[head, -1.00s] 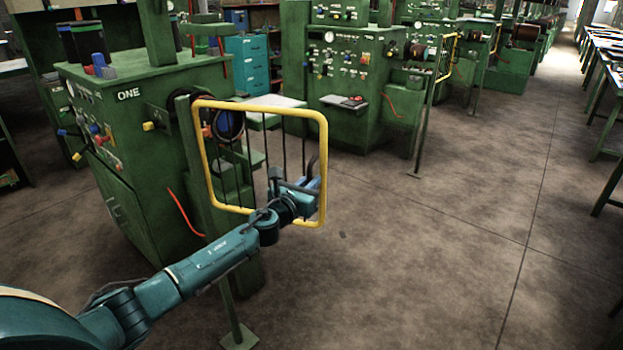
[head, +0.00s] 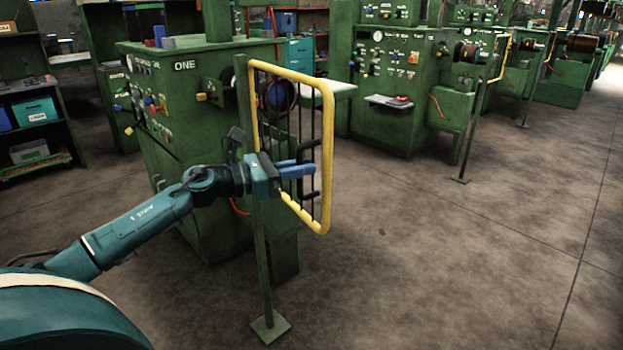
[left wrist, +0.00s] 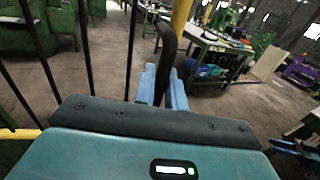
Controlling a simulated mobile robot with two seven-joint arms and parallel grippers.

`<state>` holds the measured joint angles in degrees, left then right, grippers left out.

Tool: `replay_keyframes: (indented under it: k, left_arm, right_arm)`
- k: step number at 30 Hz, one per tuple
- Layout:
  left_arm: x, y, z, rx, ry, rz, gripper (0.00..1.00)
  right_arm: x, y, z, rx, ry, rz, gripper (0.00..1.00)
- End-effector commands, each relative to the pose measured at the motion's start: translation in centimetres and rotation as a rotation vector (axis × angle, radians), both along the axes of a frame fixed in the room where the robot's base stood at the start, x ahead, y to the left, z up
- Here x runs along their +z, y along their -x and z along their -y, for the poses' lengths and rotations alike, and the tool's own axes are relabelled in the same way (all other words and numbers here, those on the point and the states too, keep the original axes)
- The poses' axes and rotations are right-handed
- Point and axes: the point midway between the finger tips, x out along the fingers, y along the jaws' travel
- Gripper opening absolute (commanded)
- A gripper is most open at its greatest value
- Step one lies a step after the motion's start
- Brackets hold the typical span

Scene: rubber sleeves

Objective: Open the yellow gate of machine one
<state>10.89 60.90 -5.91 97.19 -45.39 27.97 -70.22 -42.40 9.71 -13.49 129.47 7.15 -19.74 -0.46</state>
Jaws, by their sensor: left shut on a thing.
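The yellow gate (head: 327,160) is a tubular frame with thin black bars, beside the green machine marked ONE (head: 188,120). Its left side is at a green post (head: 262,250), and its free side stands out to the right, at an angle to the head view. My left gripper (head: 300,169) reaches across the gate, with its blue fingers shut on the gate's black handle (head: 306,152). In the left wrist view the handle (left wrist: 166,55) stands between the blue fingers (left wrist: 162,88).
The post's foot plate (head: 270,328) rests on the floor in front of the machine. Open concrete floor (head: 450,260) lies right of the gate. More green machines (head: 400,90) stand behind, and a shelf with bins (head: 35,110) stands at the left.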

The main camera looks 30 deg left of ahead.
Motion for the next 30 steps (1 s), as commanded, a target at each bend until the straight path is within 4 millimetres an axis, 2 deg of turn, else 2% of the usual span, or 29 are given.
replay_keyframes:
  k: [16, 17, 22, 30]
  left_arm:
    - [-0.02, 0.49, -0.22, -0.02, 0.001, -0.002, 0.0]
    - [-0.02, 0.49, -0.22, -0.02, 0.001, -0.002, 0.15]
    - [-0.01, 0.46, -0.26, -0.019, 0.001, -0.002, 0.29]
    - [-0.02, 0.49, -0.36, -0.017, 0.001, -0.001, 0.29]
  right_arm:
    - [0.26, 0.1, 0.32, -0.007, 0.003, 0.023, 0.36]
    - [0.26, 0.1, 0.32, -0.007, 0.003, 0.023, 0.36]
    - [0.25, 0.09, 0.33, -0.007, 0.003, 0.023, 0.36]
    - [0.2, 0.09, 0.32, -0.007, 0.003, 0.023, 0.36]
